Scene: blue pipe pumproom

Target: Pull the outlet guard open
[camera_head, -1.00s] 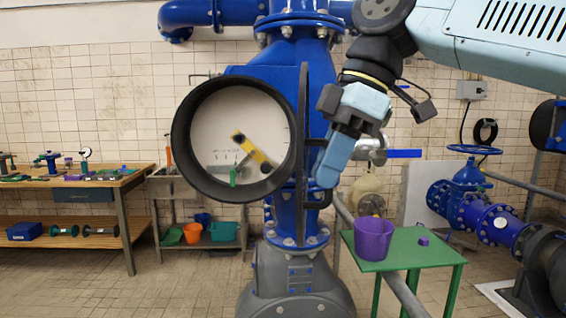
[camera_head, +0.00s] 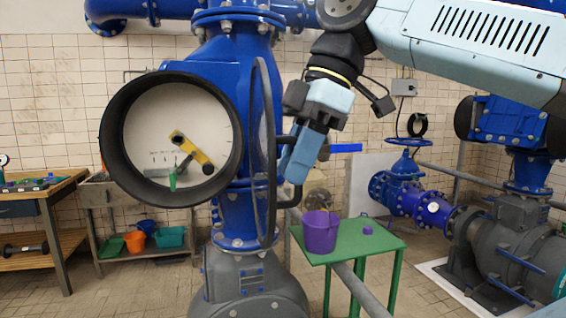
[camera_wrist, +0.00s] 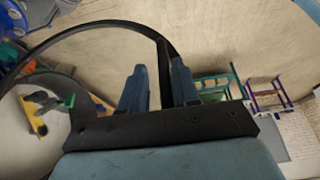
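The outlet guard (camera_head: 271,110) is a thin dark round frame, seen nearly edge-on at the right of the black round outlet rim (camera_head: 113,130) on the blue valve body. It stands swung away from the outlet, whose pale inside shows. A black handle (camera_head: 296,194) sticks out from its right side. My gripper (camera_head: 293,165) is at this handle. In the wrist view the guard's rim (camera_wrist: 62,36) arcs from the left toward my gripper (camera_wrist: 158,68), and a black bar lies between the two blue fingers.
A green table (camera_head: 370,244) with a purple bucket (camera_head: 321,232) and a small purple block (camera_head: 368,229) stands below my gripper. A blue lever (camera_head: 345,148) is behind it. A grey pump (camera_head: 500,245) stands at the right. A shelf and workbench are at the left.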

